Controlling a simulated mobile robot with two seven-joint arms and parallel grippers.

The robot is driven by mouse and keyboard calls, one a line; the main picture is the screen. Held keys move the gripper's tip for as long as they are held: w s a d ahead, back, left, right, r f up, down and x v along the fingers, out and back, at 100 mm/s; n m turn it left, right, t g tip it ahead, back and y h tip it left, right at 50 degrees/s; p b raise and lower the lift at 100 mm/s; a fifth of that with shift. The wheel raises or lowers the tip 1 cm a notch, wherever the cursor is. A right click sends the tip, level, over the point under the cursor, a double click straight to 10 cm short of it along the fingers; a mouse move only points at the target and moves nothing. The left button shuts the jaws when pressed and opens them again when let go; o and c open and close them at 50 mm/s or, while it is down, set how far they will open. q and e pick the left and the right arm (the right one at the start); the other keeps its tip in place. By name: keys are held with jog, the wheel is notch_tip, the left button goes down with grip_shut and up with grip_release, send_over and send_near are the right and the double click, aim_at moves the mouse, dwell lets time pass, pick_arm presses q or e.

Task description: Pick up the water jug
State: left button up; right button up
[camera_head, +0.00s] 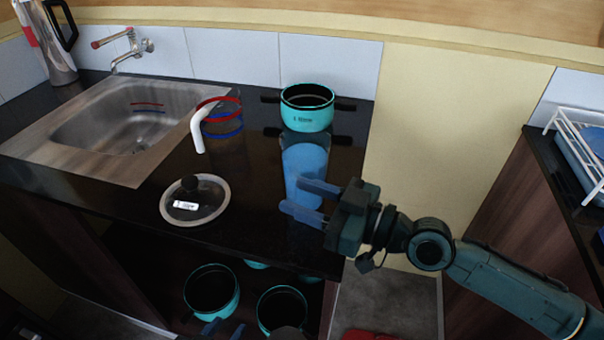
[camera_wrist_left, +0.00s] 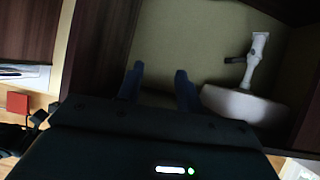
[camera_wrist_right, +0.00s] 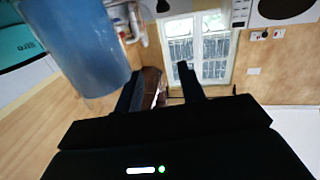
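A clear jug (camera_head: 222,118) with a white handle and red and blue bands stands on the black counter beside the sink. A translucent blue, jug-like container (camera_head: 304,162) stands to its right, in front of a turquoise pot; no handle shows on it. I cannot tell which is the water jug. My right gripper (camera_head: 309,199) is open and empty, close to the blue container's lower right. In the right wrist view the blue container (camera_wrist_right: 82,45) is left of the fingers, not between them. My left gripper (camera_wrist_left: 158,88) is open and empty, low at the head view's bottom edge.
The turquoise pot (camera_head: 307,108) stands by the tiled wall. A glass lid (camera_head: 195,200) lies near the counter's front edge. A steel sink (camera_head: 105,125) and kettle (camera_head: 48,45) are at left. Pots (camera_head: 212,290) sit on the shelf below. A white rack (camera_head: 578,150) is far right.

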jog(key=shift+p+x, duration=0.4)
jog(key=shift+x, duration=1)
grip_shut()
jog(key=shift+r, duration=0.2)
